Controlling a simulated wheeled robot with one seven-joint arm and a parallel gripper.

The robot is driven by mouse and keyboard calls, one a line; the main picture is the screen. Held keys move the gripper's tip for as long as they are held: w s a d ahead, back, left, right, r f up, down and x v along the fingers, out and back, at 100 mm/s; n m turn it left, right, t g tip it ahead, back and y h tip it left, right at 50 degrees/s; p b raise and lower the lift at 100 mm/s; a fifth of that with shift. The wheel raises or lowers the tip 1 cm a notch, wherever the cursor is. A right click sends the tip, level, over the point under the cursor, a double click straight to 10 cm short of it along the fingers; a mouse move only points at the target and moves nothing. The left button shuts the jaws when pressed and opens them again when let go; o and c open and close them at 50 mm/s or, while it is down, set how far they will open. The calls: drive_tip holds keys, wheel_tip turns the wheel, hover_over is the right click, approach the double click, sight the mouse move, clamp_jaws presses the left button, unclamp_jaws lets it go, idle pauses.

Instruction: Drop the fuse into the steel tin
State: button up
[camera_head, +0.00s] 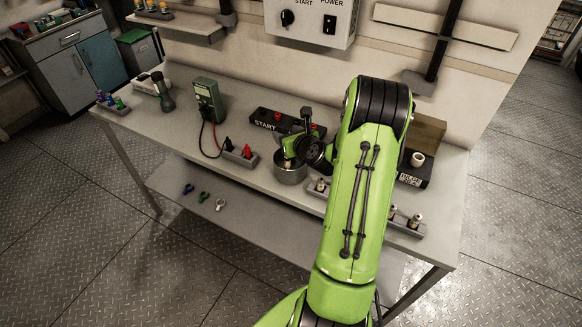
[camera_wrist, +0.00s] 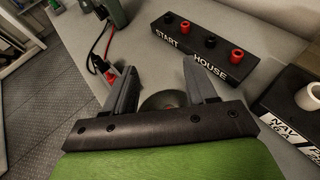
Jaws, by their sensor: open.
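The steel tin (camera_head: 291,175) stands near the front edge of the bench. My gripper (camera_head: 288,160) is over the tin's mouth. In the wrist view my gripper's fingers (camera_wrist: 163,88) are apart, with part of the round tin (camera_wrist: 162,101) showing between them. No fuse shows between the fingers. A small pale spot shows at the tin's mouth in the head view; I cannot tell whether it is a fuse inside. A white cylinder, which may be a fuse (camera_head: 417,159), sits on a black labelled block at the right, also in the wrist view (camera_wrist: 308,95).
A black START HOUSE block (camera_head: 280,122) with red posts lies behind the tin. A green meter (camera_head: 208,98) with leads stands left. A rack with small cylinders (camera_head: 404,226) lies at the front right, partly behind my arm.

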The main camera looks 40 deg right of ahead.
drive_tip(key=b+v, duration=0.5)
drive_tip(key=v, duration=1)
drive_tip(key=shift+s, duration=0.4)
drive_tip(key=shift+a+r, duration=0.1)
